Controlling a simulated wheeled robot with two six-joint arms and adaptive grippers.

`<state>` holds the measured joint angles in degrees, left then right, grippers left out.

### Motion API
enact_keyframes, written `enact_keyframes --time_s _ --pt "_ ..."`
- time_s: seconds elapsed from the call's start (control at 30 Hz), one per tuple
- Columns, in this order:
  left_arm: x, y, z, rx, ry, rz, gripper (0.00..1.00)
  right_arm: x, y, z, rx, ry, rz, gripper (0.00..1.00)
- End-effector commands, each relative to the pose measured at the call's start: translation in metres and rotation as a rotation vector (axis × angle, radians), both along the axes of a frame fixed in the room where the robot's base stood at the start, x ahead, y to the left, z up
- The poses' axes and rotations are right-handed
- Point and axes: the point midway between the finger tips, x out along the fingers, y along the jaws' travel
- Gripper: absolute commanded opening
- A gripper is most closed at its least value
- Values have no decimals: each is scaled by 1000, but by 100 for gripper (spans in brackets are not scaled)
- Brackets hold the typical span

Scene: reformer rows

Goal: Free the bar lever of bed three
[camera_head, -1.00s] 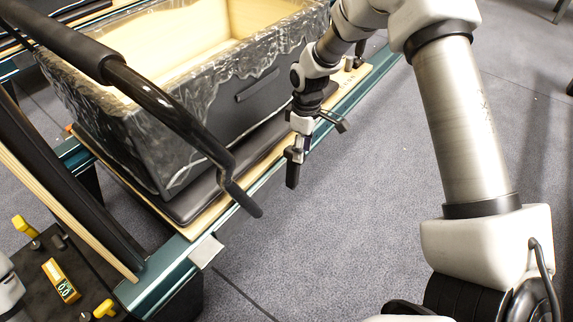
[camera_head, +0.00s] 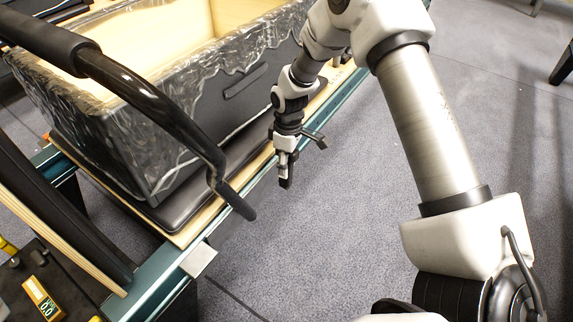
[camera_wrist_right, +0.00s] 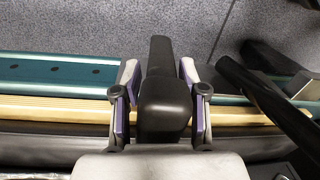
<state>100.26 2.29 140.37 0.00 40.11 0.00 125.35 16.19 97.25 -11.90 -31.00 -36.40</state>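A black lever-like piece (camera_wrist_right: 165,108), apparently the bar lever, juts across the bed's teal rail toward the floor in the right wrist view. In the head view only its lower end (camera_head: 286,183) shows below my right gripper (camera_head: 286,165). The right gripper (camera_wrist_right: 160,100) is open, with one purple-padded finger on each side of the piece. A gap shows on the left; contact on the right is unclear. The palm side hides the piece's near end. The black bent bar (camera_head: 150,95) crosses the bed at the left. My left gripper is not in view.
A box wrapped in clear film (camera_head: 190,110) stands on the bed's dark pad. The teal rail (camera_head: 330,110) runs along the bed edge. A small yellow gauge (camera_head: 42,299) lies lower left. Carpet floor (camera_head: 340,230) beyond the rail is clear.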

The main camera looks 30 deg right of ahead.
Motion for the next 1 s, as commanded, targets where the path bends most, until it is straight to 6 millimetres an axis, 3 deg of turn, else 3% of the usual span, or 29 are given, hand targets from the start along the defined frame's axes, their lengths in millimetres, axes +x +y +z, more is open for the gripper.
enact_keyframes --time_s 0.03,0.1,0.57,1.0 --pt "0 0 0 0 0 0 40 0 0 0 0 0 0 22" --pt "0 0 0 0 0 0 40 0 0 0 0 0 0 0" --pt "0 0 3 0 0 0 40 1 -2 1 33 14 -3 0" --pt "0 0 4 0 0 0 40 7 -20 -9 297 121 -4 0"
